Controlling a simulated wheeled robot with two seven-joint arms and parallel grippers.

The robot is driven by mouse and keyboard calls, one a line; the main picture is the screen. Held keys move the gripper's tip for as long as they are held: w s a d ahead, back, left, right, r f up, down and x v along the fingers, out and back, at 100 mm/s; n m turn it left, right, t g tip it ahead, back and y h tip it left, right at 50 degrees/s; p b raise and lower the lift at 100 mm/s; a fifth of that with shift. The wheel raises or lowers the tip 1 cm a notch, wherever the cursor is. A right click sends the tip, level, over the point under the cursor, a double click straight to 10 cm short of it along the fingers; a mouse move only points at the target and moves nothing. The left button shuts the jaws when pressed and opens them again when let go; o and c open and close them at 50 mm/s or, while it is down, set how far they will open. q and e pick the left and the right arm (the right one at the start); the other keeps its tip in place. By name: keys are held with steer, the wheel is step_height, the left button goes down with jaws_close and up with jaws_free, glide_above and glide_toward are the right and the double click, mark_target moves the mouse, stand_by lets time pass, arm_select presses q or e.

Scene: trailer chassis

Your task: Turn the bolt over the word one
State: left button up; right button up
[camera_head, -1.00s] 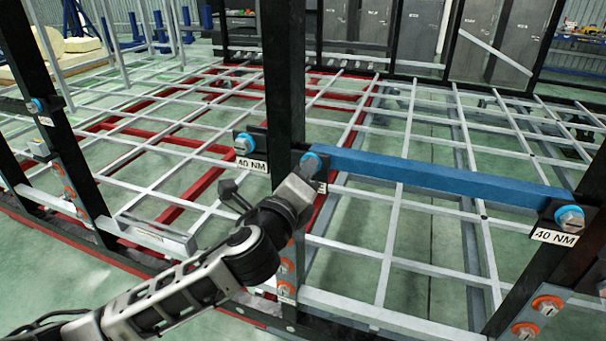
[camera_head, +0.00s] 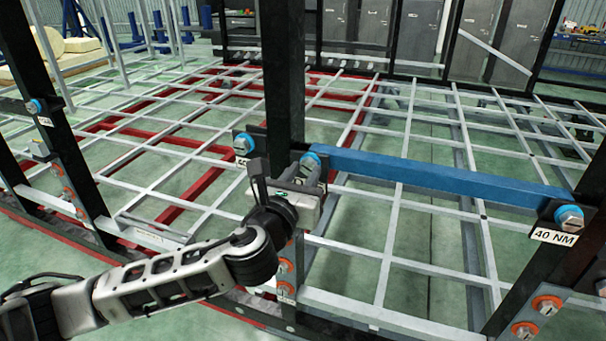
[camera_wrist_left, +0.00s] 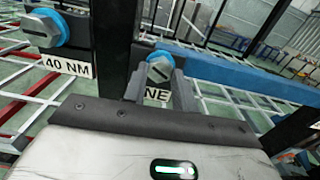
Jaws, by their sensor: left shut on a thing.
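The bolt with a blue collar (camera_head: 312,158) sits on the dark upright post at the left end of the blue beam. In the left wrist view, the same bolt (camera_wrist_left: 160,66) has a grey slotted head, above a white label (camera_wrist_left: 156,95) on which "NE" shows; the rest of the word is hidden. My left gripper (camera_head: 306,170) reaches up to this bolt. In the left wrist view, its two fingers (camera_wrist_left: 160,82) stand on either side of the bolt head, shut on it. My right gripper is not in view.
A second blue-collared bolt (camera_wrist_left: 45,27) sits left of it, above a "40 NM" label (camera_wrist_left: 66,66). Another bolt (camera_head: 569,217) is at the right end of the blue beam (camera_head: 440,176). Orange-ringed bolts (camera_head: 547,304) sit lower on the posts. Grey rails cross the frame behind.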

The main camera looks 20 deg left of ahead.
arm_select(q)
steer(key=m, duration=0.5)
steer(key=shift+s+f+m, duration=0.1)
steer(key=shift+f+m, duration=0.15)
steer(key=shift+m, duration=0.15)
steer(key=shift+d, duration=0.1)
stand_by(0.3)
steer(key=o, duration=0.9)
steer(key=shift+o, duration=0.5)
steer(key=shift+r, duration=0.2)
